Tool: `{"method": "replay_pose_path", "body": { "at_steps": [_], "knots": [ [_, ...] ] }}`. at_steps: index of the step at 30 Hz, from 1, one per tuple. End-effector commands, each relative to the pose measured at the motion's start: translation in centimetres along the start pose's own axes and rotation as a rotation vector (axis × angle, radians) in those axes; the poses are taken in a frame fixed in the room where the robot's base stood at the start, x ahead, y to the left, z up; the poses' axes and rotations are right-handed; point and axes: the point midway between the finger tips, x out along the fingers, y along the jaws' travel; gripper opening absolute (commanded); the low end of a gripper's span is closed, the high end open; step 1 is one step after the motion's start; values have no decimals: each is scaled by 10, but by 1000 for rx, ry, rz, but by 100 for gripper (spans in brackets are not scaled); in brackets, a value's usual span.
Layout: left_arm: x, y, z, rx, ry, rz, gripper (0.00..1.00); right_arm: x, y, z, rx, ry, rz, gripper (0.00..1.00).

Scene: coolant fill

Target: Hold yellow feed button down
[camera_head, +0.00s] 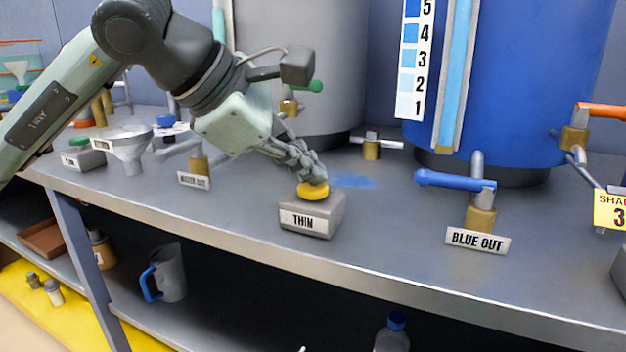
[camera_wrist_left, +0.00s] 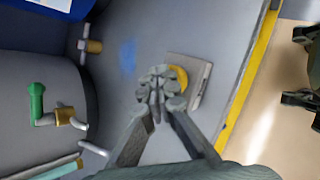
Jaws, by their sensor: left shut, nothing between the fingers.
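The yellow button (camera_head: 312,191) sits on top of a grey box labelled THIN (camera_head: 304,219) near the front edge of the bench. My left gripper (camera_head: 318,178) is shut with nothing between its fingers. Its fingertips are at the top of the yellow button and hide part of it. In the left wrist view the shut fingertips (camera_wrist_left: 161,82) overlap the yellow button (camera_wrist_left: 179,78), and part of the box (camera_wrist_left: 200,72) shows around it. I cannot tell how far the button is pressed. My right gripper is not in view.
A blue-handled valve labelled BLUE OUT (camera_head: 455,181) stands to the right. The blue tank (camera_head: 515,80) and grey tank (camera_head: 300,60) stand behind. A funnel (camera_head: 127,145) and a green-button box (camera_head: 82,155) are at left. A blue smear (camera_head: 352,181) marks the bench.

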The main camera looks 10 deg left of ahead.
Motion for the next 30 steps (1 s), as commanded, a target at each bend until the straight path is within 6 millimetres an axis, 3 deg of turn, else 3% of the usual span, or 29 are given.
{"method": "replay_pose_path", "body": {
  "at_steps": [30],
  "knots": [
    [-15, 12, 11, 0, 0, 0, 0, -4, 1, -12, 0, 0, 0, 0]
  ]
}}
